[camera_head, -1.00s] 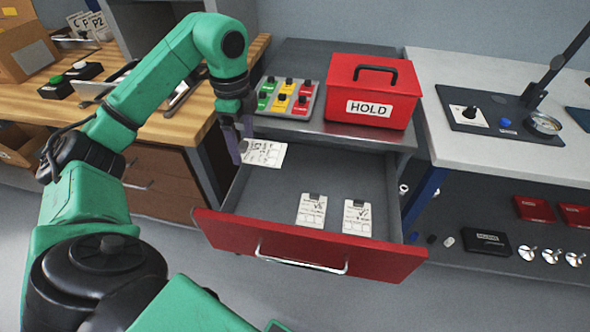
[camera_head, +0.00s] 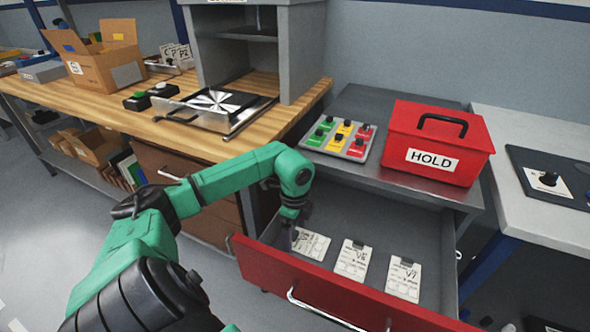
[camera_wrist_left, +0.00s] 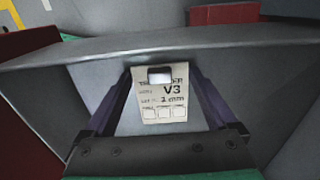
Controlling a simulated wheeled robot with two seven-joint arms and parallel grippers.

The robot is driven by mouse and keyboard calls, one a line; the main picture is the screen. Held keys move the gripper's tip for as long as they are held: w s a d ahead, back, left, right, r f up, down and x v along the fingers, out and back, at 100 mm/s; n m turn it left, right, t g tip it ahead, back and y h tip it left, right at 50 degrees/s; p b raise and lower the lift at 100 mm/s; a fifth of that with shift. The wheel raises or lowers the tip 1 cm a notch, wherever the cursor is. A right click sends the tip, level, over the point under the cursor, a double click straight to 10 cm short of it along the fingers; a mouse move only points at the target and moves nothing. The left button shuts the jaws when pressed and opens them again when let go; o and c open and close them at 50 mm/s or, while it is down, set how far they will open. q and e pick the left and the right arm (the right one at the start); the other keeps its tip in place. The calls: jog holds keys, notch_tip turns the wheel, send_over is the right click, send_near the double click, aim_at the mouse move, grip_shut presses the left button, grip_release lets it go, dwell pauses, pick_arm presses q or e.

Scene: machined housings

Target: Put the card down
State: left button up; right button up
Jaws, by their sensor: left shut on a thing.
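My left gripper (camera_head: 295,238) is down inside the open red-fronted drawer (camera_head: 340,290), at its left end. It is shut on a white card (camera_head: 314,246). In the left wrist view the card (camera_wrist_left: 162,106) reads "V3" and lies between the two fingers, with a clip at its top edge. I cannot tell whether it touches the drawer floor. Two similar cards lie flat to the right in the drawer, a middle card (camera_head: 352,264) and a right card (camera_head: 403,281). My right gripper is not in view.
A wooden bench (camera_head: 262,100) is at the left. The drawer floor behind the cards is clear.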

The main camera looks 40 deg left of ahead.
aim_at(295, 234)
pick_arm(q)
jog(key=o, duration=1)
notch_tip(295, 234, up, 12)
jog(key=shift+p, duration=0.3)
jog(key=shift+r, duration=0.1)
